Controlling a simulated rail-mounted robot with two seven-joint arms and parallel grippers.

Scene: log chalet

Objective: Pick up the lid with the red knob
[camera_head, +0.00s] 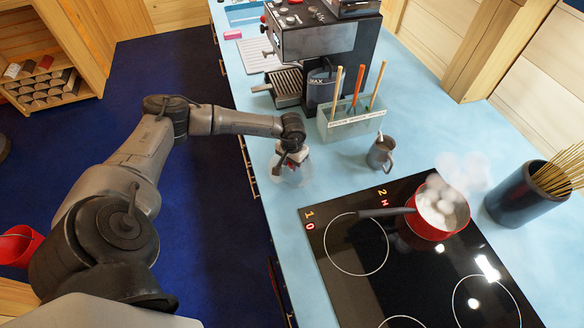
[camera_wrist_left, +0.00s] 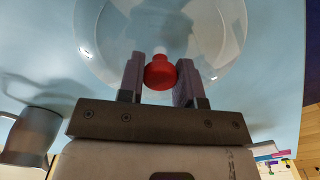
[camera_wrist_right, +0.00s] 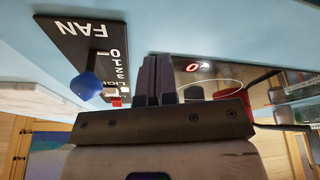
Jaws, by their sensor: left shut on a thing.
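The lid (camera_head: 279,174) is a clear glass disc at the left edge of the blue counter, beside the stove. Its red knob (camera_wrist_left: 160,73) shows clearly in the left wrist view, between the two fingers of my left gripper (camera_wrist_left: 160,80). My left gripper (camera_head: 291,162) is shut on the red knob from above. The clear glass of the lid (camera_wrist_left: 110,45) spreads out beyond the fingers. I cannot tell whether the lid touches the counter. My right gripper (camera_wrist_right: 159,80) shows only in its own wrist view, with its fingers together and nothing between them.
A red pot (camera_head: 437,222) steams on the black cooktop (camera_head: 345,290). A metal jug (camera_head: 381,154), a utensil holder (camera_head: 350,124) and a coffee machine (camera_head: 310,35) stand on the counter. A dark pasta container (camera_head: 525,196) is at right. A fan panel (camera_wrist_right: 95,55) is near my right gripper.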

